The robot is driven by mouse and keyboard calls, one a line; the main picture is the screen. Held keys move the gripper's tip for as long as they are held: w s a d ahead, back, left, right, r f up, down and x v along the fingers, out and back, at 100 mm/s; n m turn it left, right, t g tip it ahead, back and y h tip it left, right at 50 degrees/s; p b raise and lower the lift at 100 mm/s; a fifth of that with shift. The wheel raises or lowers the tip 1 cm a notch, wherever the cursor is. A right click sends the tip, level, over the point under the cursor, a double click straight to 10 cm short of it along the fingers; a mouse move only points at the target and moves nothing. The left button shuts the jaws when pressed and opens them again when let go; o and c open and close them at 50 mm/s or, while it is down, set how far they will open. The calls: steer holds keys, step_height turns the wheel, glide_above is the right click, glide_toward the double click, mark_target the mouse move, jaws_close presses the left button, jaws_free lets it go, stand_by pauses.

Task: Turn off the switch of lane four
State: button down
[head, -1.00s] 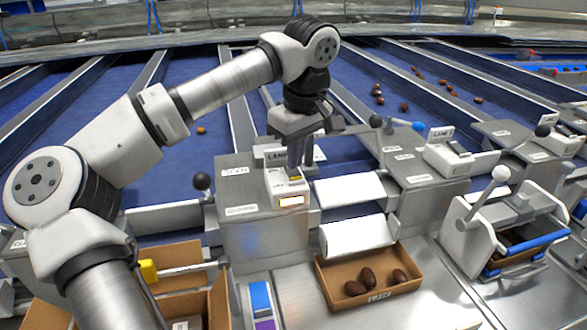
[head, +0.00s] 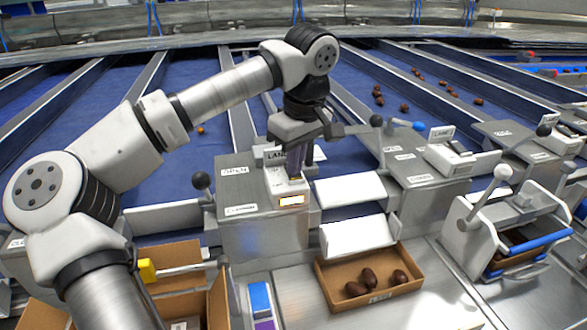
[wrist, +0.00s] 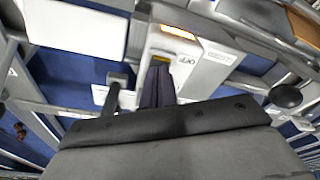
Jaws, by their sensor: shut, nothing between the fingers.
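The switch box (head: 289,201) is a small white housing on top of a grey metal cabinet, with a lit orange-edged window on its front. It also shows in the wrist view (wrist: 160,45), with an OFF label beside my fingers. A LANE sign (head: 274,155) stands behind it, its number hidden by my gripper. My gripper (head: 296,176) points down over the box, its dark fingers shut and empty, their tips at the box top. It also shows in the wrist view (wrist: 155,90). The fingers hide the switch lever, so its position and any contact cannot be told.
A black-knobbed lever (head: 202,182) stands left of the cabinet. Another black knob (head: 376,121) and a blue-ended handle (head: 405,124) are to the right. A cardboard tray (head: 335,302) with dates lies in front. A neighbouring white switch box (head: 450,158) sits further right.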

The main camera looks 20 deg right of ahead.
step_height(320, 180, up, 7)
steer(key=p, duration=0.6)
steer(key=shift+f, duration=0.1)
stand_by(0.3)
steer(key=shift+f, duration=0.1)
